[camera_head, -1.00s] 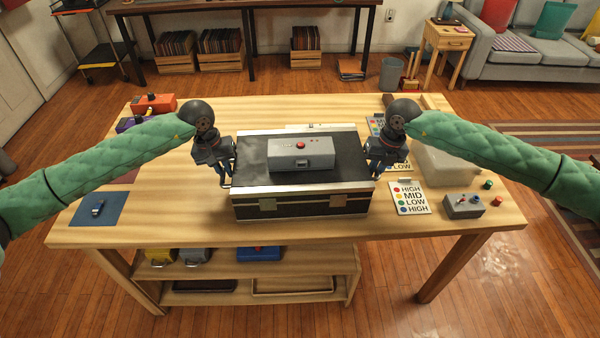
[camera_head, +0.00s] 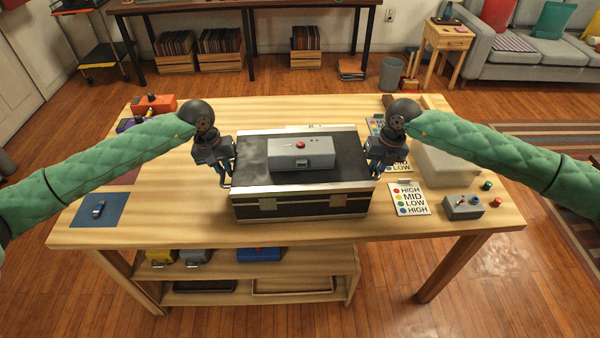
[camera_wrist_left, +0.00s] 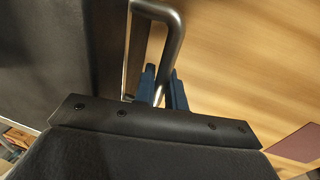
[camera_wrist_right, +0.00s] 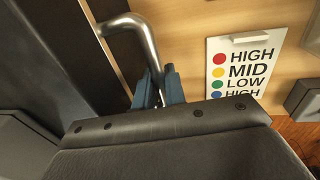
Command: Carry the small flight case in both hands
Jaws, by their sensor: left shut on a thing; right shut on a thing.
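The small flight case (camera_head: 258,160), black with silver edges and two front latches, is at the middle of the workbench. It looks level, and I cannot tell whether its underside touches the bench top. A grey box with a red button (camera_head: 301,155) lies on its lid. My left gripper (camera_head: 225,180) is shut on the case's left metal handle, clear in the left wrist view (camera_wrist_left: 172,45). My right gripper (camera_head: 374,174) is shut on the right metal handle, which shows in the right wrist view (camera_wrist_right: 131,24).
The workbench (camera_head: 170,205) has bare wood in front and left of the case. A blue mat with a small item (camera_head: 99,210) lies at left. A colour-dot card (camera_head: 409,198), a grey switch box (camera_head: 463,206) and a pale bin (camera_head: 447,166) are at right.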

